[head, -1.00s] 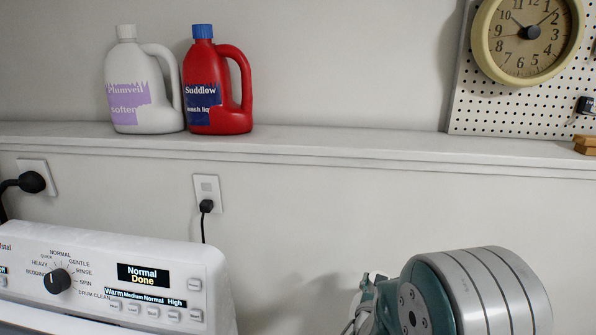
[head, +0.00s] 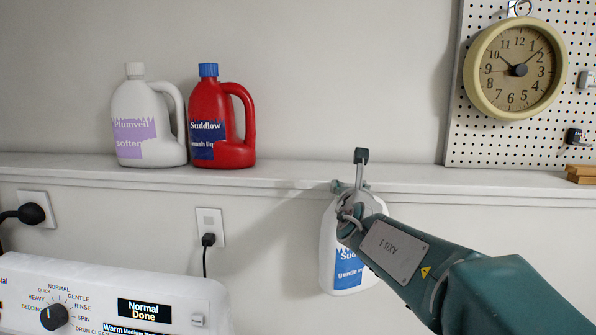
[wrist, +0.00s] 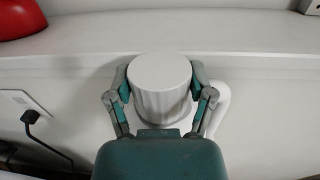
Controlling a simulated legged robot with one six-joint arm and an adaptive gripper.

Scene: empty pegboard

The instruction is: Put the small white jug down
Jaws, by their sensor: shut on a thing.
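The small white jug (head: 328,262) hangs upright in the head view, in front of the wall and just below the shelf's front edge. It has a blue label, partly hidden by my arm. My gripper (head: 352,192) is shut on the jug's top. In the wrist view my gripper (wrist: 160,88) has a finger on each side of the jug's round white cap (wrist: 160,72). The jug's handle (wrist: 220,105) shows at the right there. The jug's lower part is hidden in the wrist view.
The shelf (head: 290,178) holds a white jug (head: 140,125) and a red jug (head: 225,125) at the left. Its stretch right of the red jug is clear up to wooden blocks (head: 582,174). A pegboard with a clock (head: 515,95) stands behind. A washer panel (head: 100,300) is at lower left.

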